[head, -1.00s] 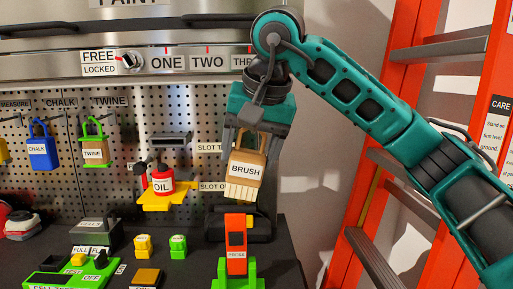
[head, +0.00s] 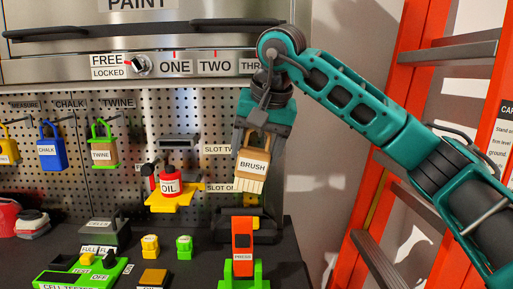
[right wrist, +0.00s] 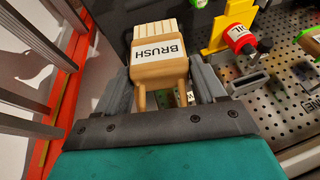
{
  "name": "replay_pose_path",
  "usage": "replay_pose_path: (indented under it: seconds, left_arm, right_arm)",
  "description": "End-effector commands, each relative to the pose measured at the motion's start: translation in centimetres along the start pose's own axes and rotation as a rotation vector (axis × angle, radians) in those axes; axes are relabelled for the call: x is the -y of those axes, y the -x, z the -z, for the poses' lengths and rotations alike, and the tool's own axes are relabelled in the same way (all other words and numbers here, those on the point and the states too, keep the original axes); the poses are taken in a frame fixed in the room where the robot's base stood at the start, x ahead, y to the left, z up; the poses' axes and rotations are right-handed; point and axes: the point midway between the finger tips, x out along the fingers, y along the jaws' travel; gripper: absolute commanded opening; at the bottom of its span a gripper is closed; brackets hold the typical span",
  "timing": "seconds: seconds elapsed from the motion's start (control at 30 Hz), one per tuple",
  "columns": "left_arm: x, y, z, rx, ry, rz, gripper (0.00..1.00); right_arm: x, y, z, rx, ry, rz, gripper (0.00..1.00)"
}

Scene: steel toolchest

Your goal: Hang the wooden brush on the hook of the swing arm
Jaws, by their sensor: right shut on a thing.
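The wooden brush (head: 253,166) has a tan body, pale bristles and a BRUSH label. In the head view it hangs bristles down from my right gripper (head: 256,133), in front of the pegboard's right edge. The right wrist view shows the brush (right wrist: 158,72) between the fingers of the right gripper (right wrist: 168,95), held at its looped handle. I cannot clearly pick out the swing arm or its hook; the brush and gripper cover part of the board beside the SLOT labels. My left gripper is not in view.
A yellow bracket (head: 170,204) carries a red OIL can (head: 169,184) left of the brush. The orange and green PRESS (head: 242,240) stands below. CHALK (head: 50,154) and TWINE (head: 102,152) items hang farther left. An orange ladder (head: 418,110) stands at right.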

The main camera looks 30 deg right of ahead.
Motion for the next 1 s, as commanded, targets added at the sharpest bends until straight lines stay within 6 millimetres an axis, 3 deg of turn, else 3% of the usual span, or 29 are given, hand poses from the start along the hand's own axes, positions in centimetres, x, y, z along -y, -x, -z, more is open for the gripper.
replay_pose_path:
  seconds: [0.43,1.0]
  left_arm:
    - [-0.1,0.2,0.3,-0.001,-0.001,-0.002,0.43]
    - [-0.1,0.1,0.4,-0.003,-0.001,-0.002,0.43]
  right_arm:
    - [0.0,-1.3,2.4,0.0,-0.002,0.0,0.37]
    - [-0.4,-3.0,3.0,-0.001,0.0,-0.001,0.37]
